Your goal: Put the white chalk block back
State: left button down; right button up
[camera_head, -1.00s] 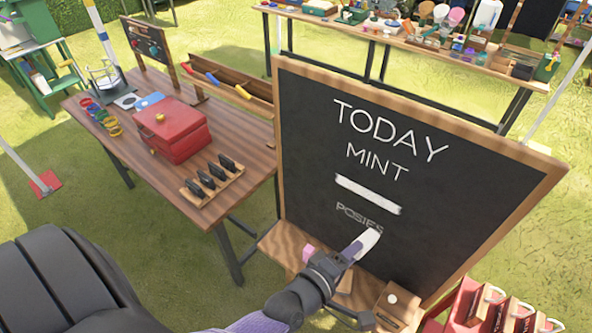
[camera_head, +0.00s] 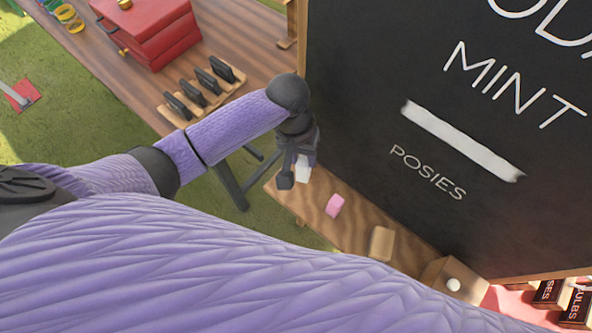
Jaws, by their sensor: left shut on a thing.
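The white chalk block (camera_head: 302,171) is in my left gripper (camera_head: 296,172), which is shut on it. The gripper points down over the left end of the wooden ledge (camera_head: 295,207) at the foot of the blackboard (camera_head: 370,90). The block appears a little above the ledge; I cannot tell whether it touches. The gripper partly hides it. A pink chalk block (camera_head: 334,205) lies on the ledge to the right of the gripper. My right gripper is not in view.
A tan block (camera_head: 382,243) and a wooden box (camera_head: 447,279) with a white round top are further right on the ledge. A wooden table (camera_head: 130,80) with a red toolbox (camera_head: 155,35) and a rack of dark tools stands left. My purple sleeve covers the lower picture.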

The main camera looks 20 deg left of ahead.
aim_at(302, 172)
pick_arm(q)
notch_tip(302, 172, down, 7)
jog(key=shift+s+d+f+b, duration=0.1)
jog(key=shift+b, duration=1.1)
jog(key=shift+r, duration=0.2)
jog(key=shift+c, duration=1.6)
grip_release()
notch_tip(302, 172, up, 12)
jog(key=a+p, duration=0.2)
jog(key=p, duration=0.2)
jog(key=shift+w+p, duration=0.3)
jog(key=shift+p, duration=0.05)
jog(key=shift+f, duration=0.1)
